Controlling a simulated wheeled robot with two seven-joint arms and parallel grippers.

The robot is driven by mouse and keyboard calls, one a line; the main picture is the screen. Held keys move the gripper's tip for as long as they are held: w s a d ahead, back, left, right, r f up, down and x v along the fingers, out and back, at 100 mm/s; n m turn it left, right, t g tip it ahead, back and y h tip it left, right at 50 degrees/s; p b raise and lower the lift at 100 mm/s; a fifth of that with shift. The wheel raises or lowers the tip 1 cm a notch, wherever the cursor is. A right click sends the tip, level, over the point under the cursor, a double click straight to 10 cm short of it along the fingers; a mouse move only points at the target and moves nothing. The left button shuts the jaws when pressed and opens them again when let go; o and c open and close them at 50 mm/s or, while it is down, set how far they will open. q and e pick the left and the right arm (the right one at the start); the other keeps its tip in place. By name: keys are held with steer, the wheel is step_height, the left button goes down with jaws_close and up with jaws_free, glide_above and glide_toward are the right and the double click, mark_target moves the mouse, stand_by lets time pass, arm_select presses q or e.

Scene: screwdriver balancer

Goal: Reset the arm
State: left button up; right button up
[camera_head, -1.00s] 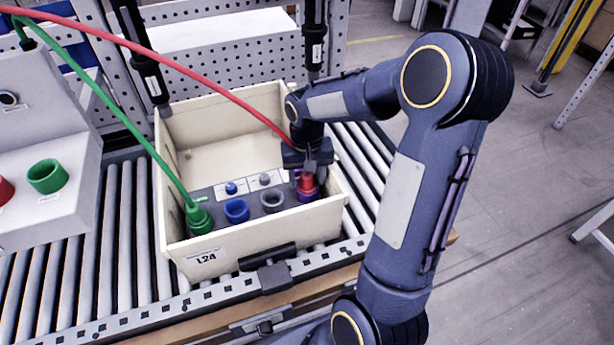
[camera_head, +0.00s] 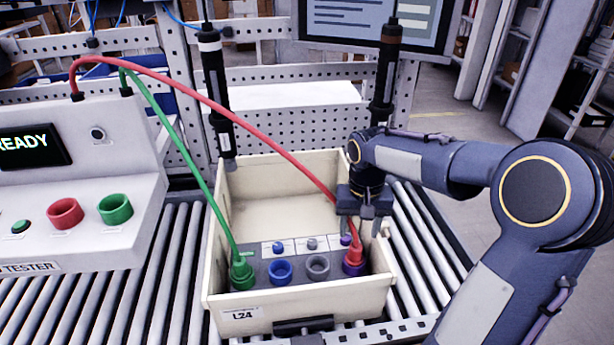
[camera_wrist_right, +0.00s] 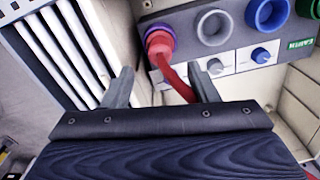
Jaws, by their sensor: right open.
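My right gripper (camera_head: 366,228) is open above the right side of the cream crate (camera_head: 262,190). In the right wrist view its two fingers (camera_wrist_right: 163,88) stand apart, with the red cable (camera_wrist_right: 178,82) passing near the right-hand finger. Nothing is clamped between them. The red cable's plug (camera_head: 354,256) sits in the purple socket at the right end of the grey panel (camera_head: 300,268). The green cable's plug (camera_head: 241,270) sits in the left socket. A blue socket (camera_head: 280,271) and a grey socket (camera_head: 318,266) between them are empty. My left gripper is not in view.
The tester (camera_head: 70,190) at left reads READY, with empty red (camera_head: 65,213) and green (camera_head: 114,208) sockets on its front. Two black hanging screwdrivers (camera_head: 216,85) (camera_head: 384,75) flank the crate's back. Rollers (camera_head: 160,275) lie around it.

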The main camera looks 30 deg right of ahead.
steer(key=s+a+r+n+t+y, duration=0.2)
steer(key=s+a+n+t+y, duration=0.1)
steer(key=s+a, duration=1)
steer(key=s+n+t, duration=0.1)
steer(key=s+t, duration=0.1)
steer(key=s, duration=0.2)
steer(key=shift+a+t+y, duration=0.25)
steer(key=shift+t+y, duration=0.05)
steer(key=shift+y, duration=0.1)
